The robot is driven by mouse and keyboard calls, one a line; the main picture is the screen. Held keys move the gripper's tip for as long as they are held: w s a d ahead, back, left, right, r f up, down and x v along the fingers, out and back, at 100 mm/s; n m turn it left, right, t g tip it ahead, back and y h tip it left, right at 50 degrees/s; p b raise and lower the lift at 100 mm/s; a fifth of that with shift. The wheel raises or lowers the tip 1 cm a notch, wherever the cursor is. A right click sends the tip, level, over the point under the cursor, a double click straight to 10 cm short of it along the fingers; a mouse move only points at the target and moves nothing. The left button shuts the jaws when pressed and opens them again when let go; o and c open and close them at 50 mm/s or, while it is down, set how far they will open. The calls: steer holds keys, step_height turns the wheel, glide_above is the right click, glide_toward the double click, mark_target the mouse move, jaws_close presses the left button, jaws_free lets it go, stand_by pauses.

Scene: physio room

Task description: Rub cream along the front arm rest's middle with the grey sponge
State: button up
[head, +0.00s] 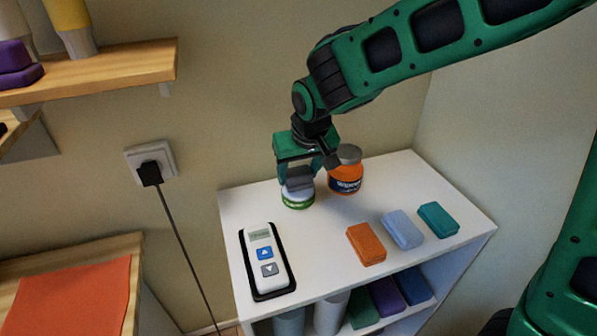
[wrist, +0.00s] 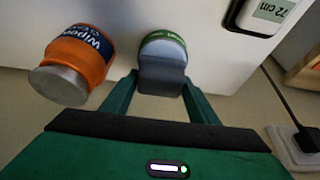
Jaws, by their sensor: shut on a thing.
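My gripper (head: 299,174) is shut on the grey sponge (head: 299,183) above the white shelf top. The sponge also shows between the fingers in the wrist view (wrist: 162,76). Directly under it stands a small round white and green cream pot (head: 298,202), also in the wrist view (wrist: 165,43). The sponge covers part of the pot's top and appears to be at or in it; I cannot tell whether they touch. I cannot make out an arm rest in either view.
An orange jar with a grey lid (head: 346,172) stands close right of my gripper. A handheld device (head: 265,262) lies front left on the shelf unit (head: 322,226). Orange (head: 366,244), light blue (head: 402,229) and teal (head: 438,220) blocks lie right. A wall socket (head: 152,163) is left.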

mark_target(298, 171)
steer(key=shift+f, duration=0.5)
stand_by(1.2)
steer(key=shift+r, duration=0.1)
steer(key=shift+r, duration=3.45)
